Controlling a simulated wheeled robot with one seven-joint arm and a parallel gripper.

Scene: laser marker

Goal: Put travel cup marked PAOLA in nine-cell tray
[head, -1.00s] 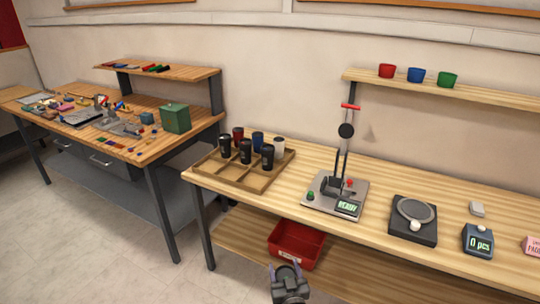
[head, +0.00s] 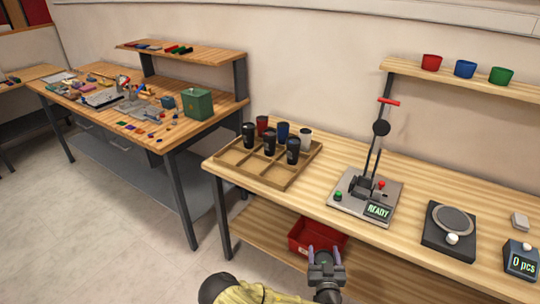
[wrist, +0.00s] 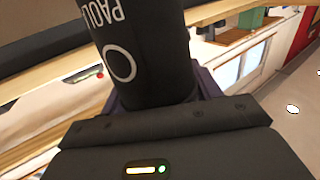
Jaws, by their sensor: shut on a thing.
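A black travel cup (wrist: 140,50) with white lettering that reads PAOLA and a white ring mark fills the upper middle of the wrist view. My gripper (wrist: 155,95) is shut on it. The wooden nine-cell tray (head: 232,171) stands at the bench's left end, up and left of my gripper. Several cups, black, red, blue and white, stand in its back and middle cells. Its front cells look empty.
The laser marker (head: 366,196) with a READY display stands right of the tray. A round-plate scale (head: 450,225) is farther right. A red bin (head: 303,238) sits on the lower shelf. A cluttered second bench (head: 165,140) is at the left.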

